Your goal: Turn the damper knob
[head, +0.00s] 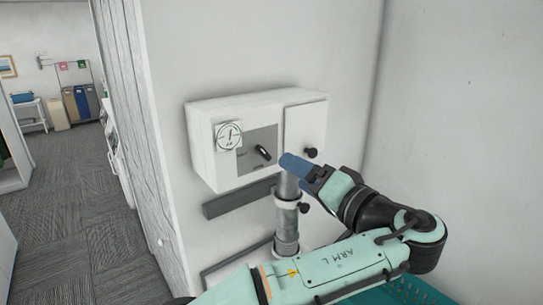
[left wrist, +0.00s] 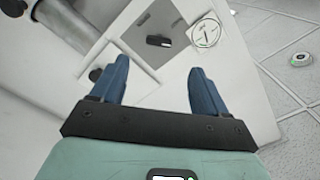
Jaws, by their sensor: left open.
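A white wall box (head: 203,150) carries a round gauge (head: 228,135) and a grey recessed panel (head: 246,161) with a black lever-like knob (head: 263,152). A round black knob (head: 311,153) sits on the box's right-hand door. Another black knob (head: 303,207) sticks out of the pipe below. I cannot tell which is the damper knob. My left gripper (head: 290,162), with blue fingers, is in front of the box, right of the lever-like knob. In the left wrist view the gripper (left wrist: 160,82) is open and empty; the lever-like knob (left wrist: 158,41) shows beyond and between its fingers, apart from them.
A grey vertical pipe (head: 286,229) runs down from the box. A dark grey bar (head: 238,201) is on the wall beneath it. A teal perforated surface (head: 400,291) is at the lower right. Carpeted floor (head: 75,190) is open at left, with several bins (head: 80,103) far back.

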